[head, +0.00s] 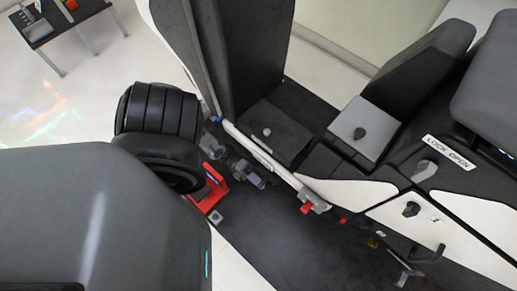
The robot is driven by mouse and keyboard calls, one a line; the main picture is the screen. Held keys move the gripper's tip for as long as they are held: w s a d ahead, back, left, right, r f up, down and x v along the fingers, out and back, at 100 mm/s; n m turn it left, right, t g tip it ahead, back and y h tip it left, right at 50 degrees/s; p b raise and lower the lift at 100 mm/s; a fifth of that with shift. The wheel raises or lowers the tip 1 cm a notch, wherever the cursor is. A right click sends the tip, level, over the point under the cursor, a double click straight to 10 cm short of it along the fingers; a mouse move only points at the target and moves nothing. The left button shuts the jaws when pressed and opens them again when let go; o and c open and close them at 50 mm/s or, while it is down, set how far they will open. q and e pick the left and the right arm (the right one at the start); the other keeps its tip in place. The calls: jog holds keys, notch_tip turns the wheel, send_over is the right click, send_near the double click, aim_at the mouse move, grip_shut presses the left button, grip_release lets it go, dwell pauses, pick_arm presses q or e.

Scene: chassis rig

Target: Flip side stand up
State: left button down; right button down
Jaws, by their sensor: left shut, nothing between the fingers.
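My left gripper (257,181) is small in the picture, just right of the red bracket. It is shut and empty, close beside a white bar (265,156) that slants down to the right. I cannot tell whether it touches the bar. The bar ends at a grey fitting with a red tip (307,208). I cannot say for sure which part is the side stand; the bar with this fitting may belong to it. My right gripper is not in view.
The red bracket (213,187) stands close to the gripper. Dark levers (425,256) stick out at lower right. A dark table (65,18) stands far off at upper left.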

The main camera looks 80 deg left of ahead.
pick_arm(q)
jog(key=v, duration=1)
jog(key=shift+s+a, duration=0.25)
jog(key=shift+a, duration=0.1)
